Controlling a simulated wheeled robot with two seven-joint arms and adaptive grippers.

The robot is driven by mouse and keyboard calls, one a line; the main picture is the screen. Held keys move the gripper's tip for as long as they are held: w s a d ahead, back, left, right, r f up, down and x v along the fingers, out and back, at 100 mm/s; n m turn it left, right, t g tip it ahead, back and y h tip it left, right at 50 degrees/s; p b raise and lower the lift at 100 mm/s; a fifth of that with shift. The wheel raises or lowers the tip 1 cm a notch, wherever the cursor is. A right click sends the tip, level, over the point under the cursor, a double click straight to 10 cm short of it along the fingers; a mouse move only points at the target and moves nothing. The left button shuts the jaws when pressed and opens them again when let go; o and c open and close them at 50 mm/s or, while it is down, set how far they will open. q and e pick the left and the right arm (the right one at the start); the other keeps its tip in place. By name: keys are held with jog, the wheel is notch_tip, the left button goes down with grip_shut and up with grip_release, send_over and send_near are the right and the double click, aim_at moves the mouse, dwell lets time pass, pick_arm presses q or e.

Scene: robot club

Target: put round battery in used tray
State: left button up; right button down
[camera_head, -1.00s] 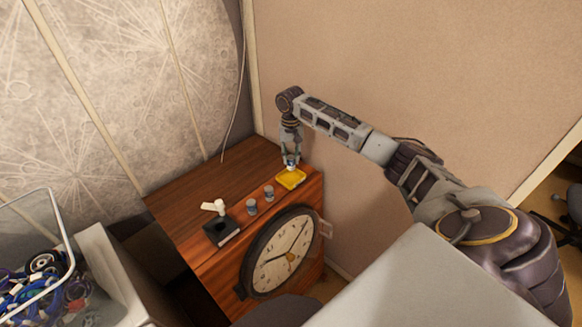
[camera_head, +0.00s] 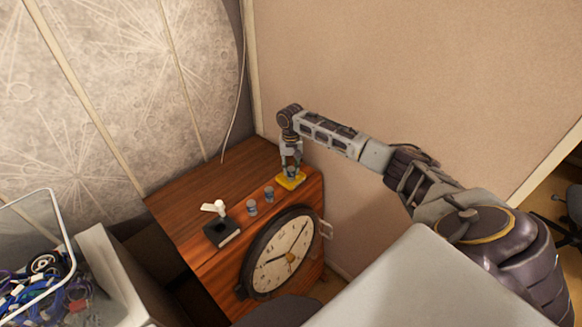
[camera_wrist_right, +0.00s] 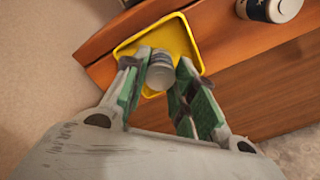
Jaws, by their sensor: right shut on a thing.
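The round battery (camera_wrist_right: 160,72) is a short grey cylinder between the fingertips of my right gripper (camera_wrist_right: 160,80), which is shut on it. The yellow used tray (camera_wrist_right: 185,40) lies directly under it. In the head view, my right gripper (camera_head: 291,175) reaches down to the tray (camera_head: 283,184) at the right back of the wooden cabinet top. The battery is low over or inside the tray; whether it touches the tray floor I cannot tell. My left gripper is not in view.
Two small cylinders, one (camera_head: 252,208) and another (camera_head: 269,194), stand left of the tray. A black box (camera_head: 222,232) with a white piece (camera_head: 214,207) stands farther left. A clock (camera_head: 282,252) is on the cabinet front. The rear wooden top (camera_head: 215,180) is clear.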

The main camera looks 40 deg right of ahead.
aim_at(291, 169)
jog(key=shift+f, duration=0.15)
jog(key=c, duration=1.1)
grip_release()
jog(key=shift+c, duration=0.2)
notch_tip(291, 169, up, 12)
jog(key=shift+b, duration=0.3)
